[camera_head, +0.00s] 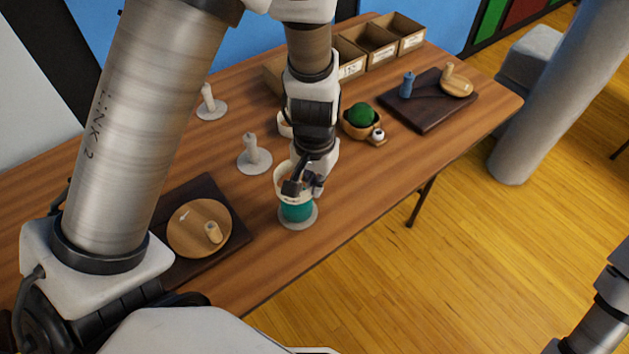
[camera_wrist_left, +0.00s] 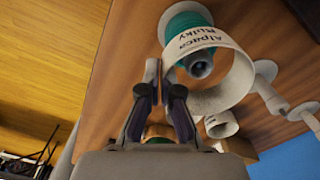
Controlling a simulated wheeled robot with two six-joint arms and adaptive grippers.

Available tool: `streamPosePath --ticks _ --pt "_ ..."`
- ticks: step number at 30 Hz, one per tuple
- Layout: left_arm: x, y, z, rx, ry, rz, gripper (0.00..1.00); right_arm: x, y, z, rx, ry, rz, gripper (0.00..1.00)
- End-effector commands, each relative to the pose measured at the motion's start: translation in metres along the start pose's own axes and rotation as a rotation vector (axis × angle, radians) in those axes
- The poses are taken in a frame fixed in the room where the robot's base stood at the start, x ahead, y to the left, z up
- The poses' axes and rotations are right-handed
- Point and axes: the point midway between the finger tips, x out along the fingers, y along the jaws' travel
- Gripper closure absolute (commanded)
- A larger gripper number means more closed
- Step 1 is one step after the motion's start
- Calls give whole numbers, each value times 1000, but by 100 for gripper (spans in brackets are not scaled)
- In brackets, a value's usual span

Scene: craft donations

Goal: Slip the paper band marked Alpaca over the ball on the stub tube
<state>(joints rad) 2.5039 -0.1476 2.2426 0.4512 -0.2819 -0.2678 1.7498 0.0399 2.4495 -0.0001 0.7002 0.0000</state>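The paper band (camera_wrist_left: 236,74), cream with the words Alpaca Bulky, is at the teal ball (camera_head: 297,212) on the stub tube. In the left wrist view the tube's grey end (camera_wrist_left: 200,66) shows through the band's opening, and the teal ball (camera_wrist_left: 187,22) shows beyond the lettering. In the head view the band (camera_head: 280,180) stands around the tube top, with teal showing below it; how far it reaches down is partly hidden. My left gripper (camera_head: 303,187) has its fingertips (camera_wrist_left: 156,72) close together at the band's edge and appears to pinch it. My right gripper is out of view.
Grey stub tubes (camera_head: 252,150) (camera_head: 208,97) stand to the left. Another cream band (camera_head: 284,127) is behind my gripper. A bowl (camera_head: 350,128) with a green ball (camera_head: 362,114) is right of it. Labelled boxes (camera_head: 372,50) stand behind; a round board (camera_head: 187,238) lies left.

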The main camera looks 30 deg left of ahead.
Motion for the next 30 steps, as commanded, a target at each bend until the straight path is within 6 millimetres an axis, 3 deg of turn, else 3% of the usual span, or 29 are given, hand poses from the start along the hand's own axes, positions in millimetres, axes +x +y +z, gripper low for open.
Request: streamPosePath --ticks 15,27,29,30 --pt "45 0 0 1 1 0 100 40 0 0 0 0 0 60" --pt "51 0 2 1 -6 -1 100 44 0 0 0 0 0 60" --pt "51 0 2 0 -7 -1 81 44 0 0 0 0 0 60" --pt "52 0 2 0 -8 -1 67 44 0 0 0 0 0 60"
